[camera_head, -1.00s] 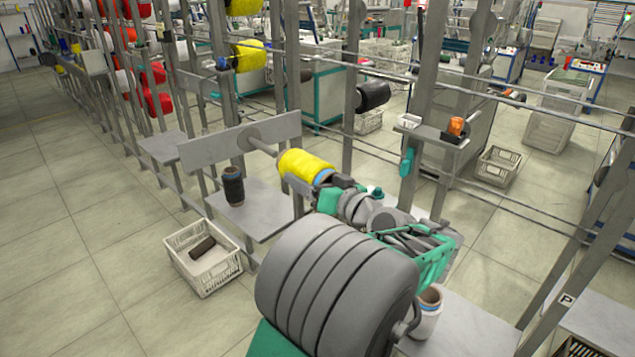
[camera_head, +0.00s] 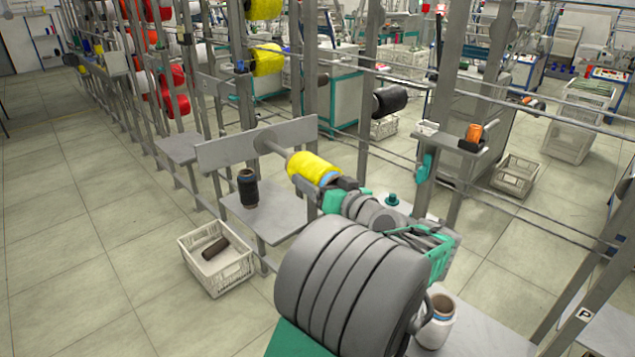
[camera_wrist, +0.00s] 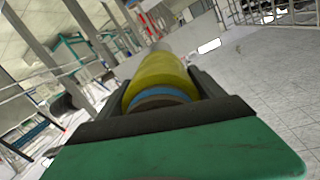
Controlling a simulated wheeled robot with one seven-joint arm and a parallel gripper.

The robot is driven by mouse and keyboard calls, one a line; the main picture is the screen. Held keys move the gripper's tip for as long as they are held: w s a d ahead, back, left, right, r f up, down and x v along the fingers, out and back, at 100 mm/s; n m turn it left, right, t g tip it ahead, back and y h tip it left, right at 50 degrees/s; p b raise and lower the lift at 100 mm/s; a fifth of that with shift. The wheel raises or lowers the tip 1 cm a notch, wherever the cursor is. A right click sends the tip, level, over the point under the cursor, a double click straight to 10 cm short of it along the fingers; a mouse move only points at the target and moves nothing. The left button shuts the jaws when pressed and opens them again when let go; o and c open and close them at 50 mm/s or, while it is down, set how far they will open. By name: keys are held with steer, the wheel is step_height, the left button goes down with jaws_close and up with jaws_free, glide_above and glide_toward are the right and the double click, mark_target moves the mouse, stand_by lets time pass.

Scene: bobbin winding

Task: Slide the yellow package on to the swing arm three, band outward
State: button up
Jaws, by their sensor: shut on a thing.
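The yellow package (camera_head: 314,168) is in line with a grey swing arm (camera_head: 272,146) that sticks out from a flat grey plate (camera_head: 222,152). Its far end meets the arm's free end; how far the arm is inside it is hidden. A blue band (camera_head: 329,178) is at the end towards my gripper. My gripper (camera_head: 333,188) is shut on the package at the banded end. In the wrist view the yellow package (camera_wrist: 160,78) lies between the two dark fingers, with the blue band (camera_wrist: 160,95) nearest me and a brown core end below it.
A dark bobbin (camera_head: 247,188) stands on a grey shelf (camera_head: 268,212) below the swing arm. A white crate (camera_head: 218,262) with a dark brown tube is on the floor. Upright posts and rails run close behind my arm.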

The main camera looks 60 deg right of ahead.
steer(key=shift+w, duration=0.1)
steer(key=shift+b+x, duration=0.65)
steer(key=shift+x, duration=2.3)
steer(key=shift+b+x, duration=0.6)
steer(key=shift+x, duration=2.4)
steer(key=shift+b+x, duration=0.3)
steer(key=shift+x, duration=1.95)
steer(key=shift+d, duration=0.1)
steer(key=shift+f+b, duration=0.45)
steer(key=shift+b, duration=0.25)
